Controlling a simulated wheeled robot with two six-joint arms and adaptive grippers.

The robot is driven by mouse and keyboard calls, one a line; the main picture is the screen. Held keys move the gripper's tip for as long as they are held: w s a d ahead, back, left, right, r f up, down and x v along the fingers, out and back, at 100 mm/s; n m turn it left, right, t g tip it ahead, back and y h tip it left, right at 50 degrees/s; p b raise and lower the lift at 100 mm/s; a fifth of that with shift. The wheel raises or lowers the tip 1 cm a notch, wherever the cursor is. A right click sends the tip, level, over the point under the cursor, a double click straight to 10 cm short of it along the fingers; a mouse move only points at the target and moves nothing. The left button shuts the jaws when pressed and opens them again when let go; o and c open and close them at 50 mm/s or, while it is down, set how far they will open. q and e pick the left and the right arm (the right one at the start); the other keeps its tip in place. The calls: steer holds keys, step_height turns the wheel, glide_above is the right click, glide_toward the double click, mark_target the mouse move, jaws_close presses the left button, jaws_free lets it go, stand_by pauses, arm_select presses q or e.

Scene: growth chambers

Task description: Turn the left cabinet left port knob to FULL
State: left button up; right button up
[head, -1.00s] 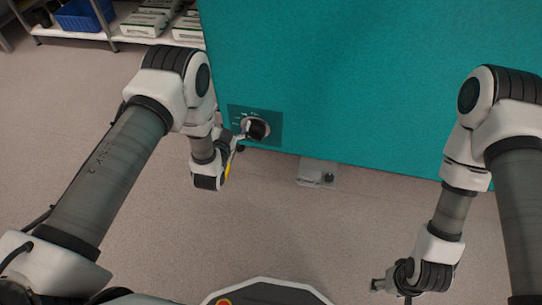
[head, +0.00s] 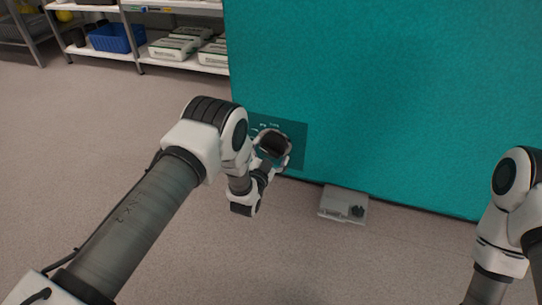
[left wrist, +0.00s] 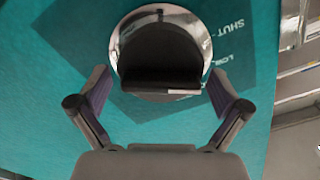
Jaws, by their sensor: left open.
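The black port knob (head: 273,144) sits in a silver ring on a dark panel (head: 299,130) low on the teal cabinet. In the left wrist view the knob (left wrist: 160,55) has a straight grip bar across its lower part, with a small pale mark near the bar's right end. The words SHUT and what looks like LOW are printed to its right; no FULL label is readable. My left gripper (left wrist: 160,90) is open, one finger on each side of the bar, with gaps visible. In the head view my left gripper (head: 271,162) is at the knob and partly overlaps it. My right gripper is out of view.
The teal cabinet face (head: 390,90) fills the right side. A grey box (head: 343,204) with a black knob stands on the floor below it. A shelf rack at the back left holds a blue bin (head: 112,38) and white-green packs (head: 180,46). The floor between is clear.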

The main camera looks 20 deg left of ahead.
arm_select(q)
steer(key=c, duration=0.9)
steer(key=shift+c, duration=0.2)
steer(key=shift+r+m+p, duration=0.1)
steer(key=shift+m+p, duration=0.75)
steer(key=shift+m, duration=0.35)
steer(key=m+p, duration=0.1)
steer(key=m, duration=0.2)
steer(key=m+p, duration=0.1)
steer(key=m, duration=0.2)
steer(key=shift+m+p, duration=0.6)
steer(key=shift+m, duration=1.1)
steer(key=shift+f, duration=0.2)
